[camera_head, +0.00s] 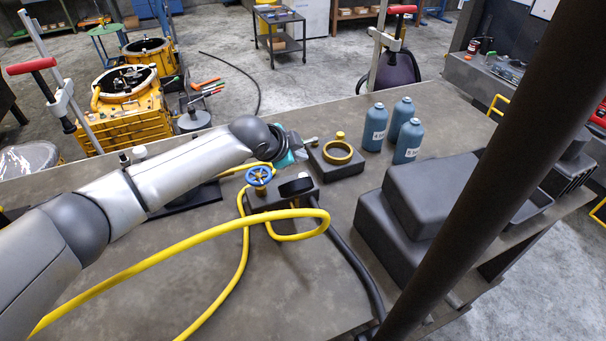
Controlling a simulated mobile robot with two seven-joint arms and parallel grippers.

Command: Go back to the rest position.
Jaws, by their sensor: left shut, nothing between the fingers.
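My left arm comes in from the left and reaches across the workbench (146,265). My left gripper (312,142) is at its end, above the bench beside a dark block with a yellow ring (338,152). The fingers are small in the picture and partly hidden by the wrist, and nothing shows held in them. I cannot tell whether the gripper touches the block. My right gripper is not in view.
A valve with a blue handwheel (259,175) and a yellow hose (190,240) lie close below the left forearm. Blue bottles (375,128) stand behind, and dark cases (432,195) sit at right. A dark column (480,170) crosses the right side. The front bench is partly clear.

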